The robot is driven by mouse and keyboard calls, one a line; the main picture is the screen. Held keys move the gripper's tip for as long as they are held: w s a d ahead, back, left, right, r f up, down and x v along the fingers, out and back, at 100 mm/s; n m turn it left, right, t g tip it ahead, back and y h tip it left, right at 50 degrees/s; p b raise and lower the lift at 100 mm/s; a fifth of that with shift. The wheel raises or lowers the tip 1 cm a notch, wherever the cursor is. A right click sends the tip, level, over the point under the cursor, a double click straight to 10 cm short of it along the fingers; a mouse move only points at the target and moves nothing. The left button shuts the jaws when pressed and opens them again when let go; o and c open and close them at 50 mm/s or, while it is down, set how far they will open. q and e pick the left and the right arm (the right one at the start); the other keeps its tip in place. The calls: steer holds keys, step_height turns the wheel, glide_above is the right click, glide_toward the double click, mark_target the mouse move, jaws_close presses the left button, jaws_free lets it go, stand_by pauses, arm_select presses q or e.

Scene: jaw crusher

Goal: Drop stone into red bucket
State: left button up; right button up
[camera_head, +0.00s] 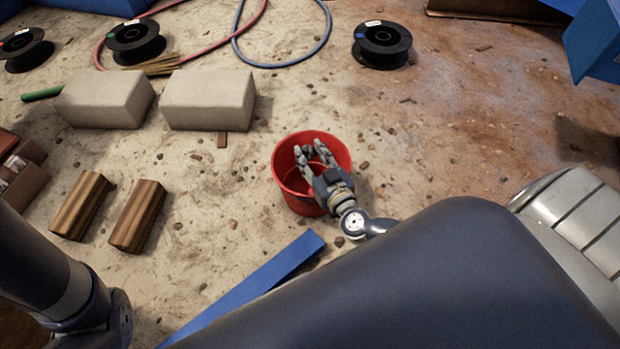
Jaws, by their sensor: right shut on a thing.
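The red bucket (279,171) stands upright on the dirt floor near the middle of the view. My right gripper (316,150) is over the bucket's mouth, its fingers pointing toward the far side of the rim. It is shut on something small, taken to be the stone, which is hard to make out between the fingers. The gripper and wrist hide part of the bucket's inside and its right side. My left arm shows at the lower left, but its gripper is out of view.
Two pale blocks (208,100) lie beyond the bucket to the left. Two brown ribbed pieces (138,215) lie left of it. A blue beam (255,285) lies in front. Black spools (382,45) and hoses lie at the back. Small pebbles dot the floor.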

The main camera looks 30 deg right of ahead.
steer(key=o, duration=1.2)
steer(key=s+r, duration=0.1)
steer(key=s, duration=0.6)
steer(key=shift+s+a, duration=0.2)
steer(key=shift+r, duration=0.2)
